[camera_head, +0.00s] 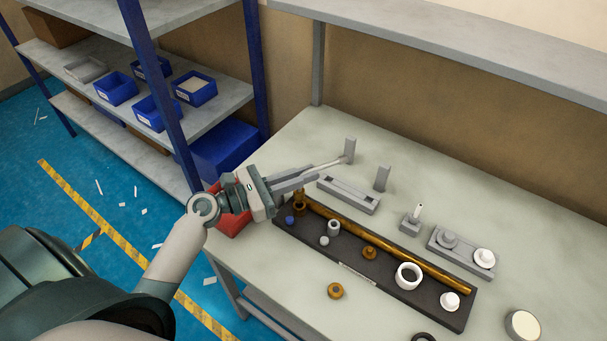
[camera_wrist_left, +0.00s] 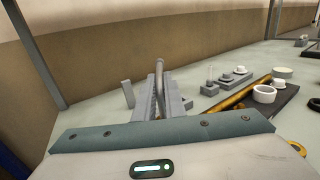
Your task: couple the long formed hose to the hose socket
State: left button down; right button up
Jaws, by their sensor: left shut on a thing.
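My left gripper (camera_head: 308,175) reaches over the back left of the worktable and is shut on a thin, pale grey, rod-like piece, which looks like the long formed hose (camera_head: 325,163). The hose points away from the fingers, its far end close to an upright grey post (camera_head: 349,150); I cannot tell whether they touch. In the left wrist view, the hose (camera_wrist_left: 160,70) rises from between the fingers (camera_wrist_left: 158,98), and a post (camera_wrist_left: 127,93) stands apart to its left. I cannot tell for sure which fixture is the hose socket. My right gripper is not in view.
A slotted grey block (camera_head: 348,194) and a second post (camera_head: 383,178) stand near the gripper. A dark tray (camera_head: 345,247) holds a long brass-coloured tube (camera_head: 390,249), rings and caps. A pin block (camera_head: 411,223) and a two-seat block (camera_head: 461,251) stand right.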

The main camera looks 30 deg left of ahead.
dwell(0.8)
pick_arm(q)
jog(key=shift+p, duration=0.45)
dwell(0.4)
dwell(0.4)
jog(key=shift+f, duration=0.35)
dwell(0.4)
jog(key=shift+f+b, duration=0.5)
jog(key=shift+f, duration=0.1)
jog(key=shift+f+b, duration=0.3)
jog(key=shift+f, duration=0.15)
jog(key=shift+f, duration=0.35)
